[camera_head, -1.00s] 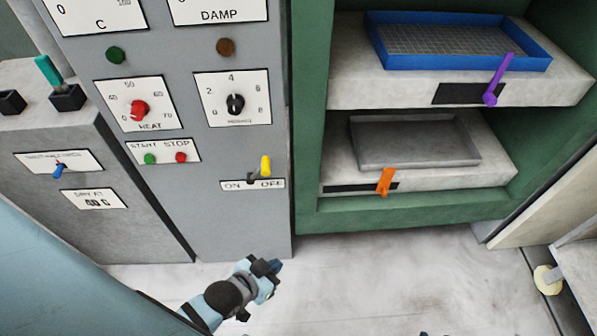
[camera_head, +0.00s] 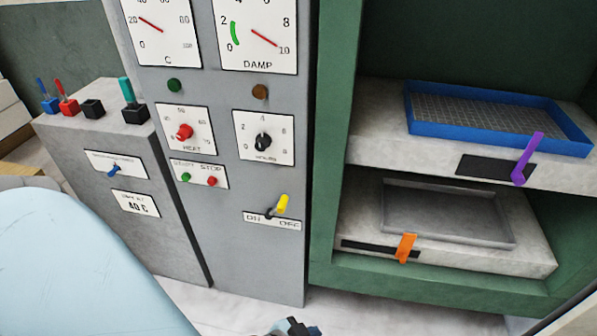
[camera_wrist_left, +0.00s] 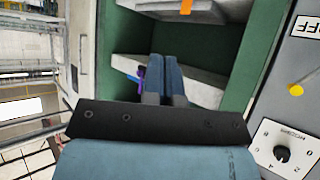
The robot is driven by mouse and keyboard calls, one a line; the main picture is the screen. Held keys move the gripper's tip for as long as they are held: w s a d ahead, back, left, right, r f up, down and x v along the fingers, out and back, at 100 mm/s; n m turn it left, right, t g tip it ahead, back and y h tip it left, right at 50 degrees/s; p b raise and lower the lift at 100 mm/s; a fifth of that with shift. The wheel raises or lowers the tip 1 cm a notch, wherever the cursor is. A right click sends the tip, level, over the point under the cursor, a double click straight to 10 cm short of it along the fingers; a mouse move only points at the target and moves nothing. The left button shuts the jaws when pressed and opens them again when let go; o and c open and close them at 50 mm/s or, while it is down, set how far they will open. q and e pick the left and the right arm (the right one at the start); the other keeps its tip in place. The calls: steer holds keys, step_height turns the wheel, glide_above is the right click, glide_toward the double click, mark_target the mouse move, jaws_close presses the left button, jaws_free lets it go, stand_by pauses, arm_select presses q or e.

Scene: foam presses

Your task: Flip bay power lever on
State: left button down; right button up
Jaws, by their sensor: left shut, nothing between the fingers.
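The yellow-tipped bay power lever (camera_head: 281,205) sits on the grey panel (camera_head: 240,265) above a white plate (camera_head: 272,221) marked ON at left and OFF at right. It leans up and right, toward the OFF side. My left gripper (camera_head: 296,325) barely shows at the bottom edge of the head view, below the lever and apart from it. In the left wrist view the blue fingers (camera_wrist_left: 165,75) are shut and empty, with the yellow lever tip (camera_wrist_left: 296,90) off to their right. My right gripper is in neither view.
Left stands a grey cabinet (camera_head: 165,235) with small levers. Red and black knobs sit above the power lever.

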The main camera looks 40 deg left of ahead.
arm_select(q)
steer(key=shift+a, duration=0.25)
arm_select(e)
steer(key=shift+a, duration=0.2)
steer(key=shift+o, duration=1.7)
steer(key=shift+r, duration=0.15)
arm_select(q)
steer(key=w+a+n+g+y+p, duration=0.2)
steer(key=w+a+y, duration=0.3)
steer(key=w, duration=0.4)
steer(key=w+a+n+g+y+p, duration=0.25)
steer(key=w+a, duration=0.35)
steer(key=w, duration=0.3)
steer(key=w+a+r+n+g+y+p, duration=0.1)
steer(key=w+a+r+n+g+y, duration=0.2)
steer(key=w+a+r+n+g, duration=0.2)
step_height(320, 180, up, 4)
steer(key=w+a+n, duration=0.1)
steer(key=w+a, duration=0.1)
steer(key=w, duration=0.1)
steer(key=shift+a+y, duration=0.3)
steer(key=shift+y, duration=0.05)
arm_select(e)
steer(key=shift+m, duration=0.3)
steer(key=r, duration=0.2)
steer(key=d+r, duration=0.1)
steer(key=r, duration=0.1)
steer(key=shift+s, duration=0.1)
